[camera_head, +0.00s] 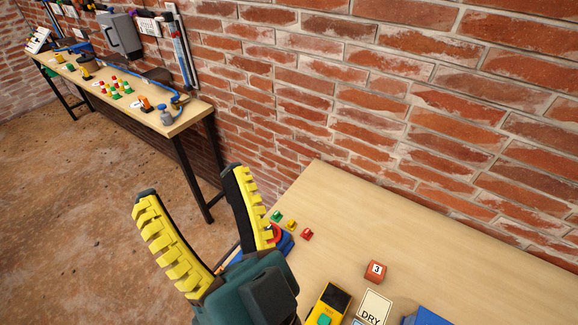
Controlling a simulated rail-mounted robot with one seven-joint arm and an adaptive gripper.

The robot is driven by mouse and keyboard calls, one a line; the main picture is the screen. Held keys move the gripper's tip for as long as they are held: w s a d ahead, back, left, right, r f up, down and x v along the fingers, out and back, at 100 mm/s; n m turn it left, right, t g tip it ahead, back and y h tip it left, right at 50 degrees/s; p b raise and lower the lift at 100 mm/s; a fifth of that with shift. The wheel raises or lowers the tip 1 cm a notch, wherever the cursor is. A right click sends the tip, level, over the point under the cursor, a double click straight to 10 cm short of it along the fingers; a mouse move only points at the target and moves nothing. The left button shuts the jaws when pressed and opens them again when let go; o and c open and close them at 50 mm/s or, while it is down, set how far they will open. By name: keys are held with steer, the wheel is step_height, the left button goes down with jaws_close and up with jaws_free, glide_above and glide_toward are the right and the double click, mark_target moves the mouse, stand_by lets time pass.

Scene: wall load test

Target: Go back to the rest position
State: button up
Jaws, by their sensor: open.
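My gripper (189,182) is in the lower middle of the head view. Its two fingers with yellow ribbed pads point up and stand wide apart, with nothing between them. The fingers show in front of the floor and the left edge of the near wooden table (330,195). The gripper's dark body hides part of the table's near left corner.
The near table holds a red block marked 3 (375,271), a yellow device (328,304), a DRY card (373,308) and small coloured pieces (291,225). A blue object is partly hidden behind my gripper. A brick wall (400,100) runs behind. A cluttered bench (180,123) stands far left.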

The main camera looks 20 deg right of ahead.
steer(key=d+r+g+h, duration=0.1)
steer(key=d+h, duration=0.7)
steer(key=shift+d+n, duration=0.3)
steer(key=shift+d, duration=0.05)
steer(key=shift+w+r, duration=0.1)
step_height(320, 180, up, 31)
steer(key=p, duration=3.1)
steer(key=shift+r, duration=0.1)
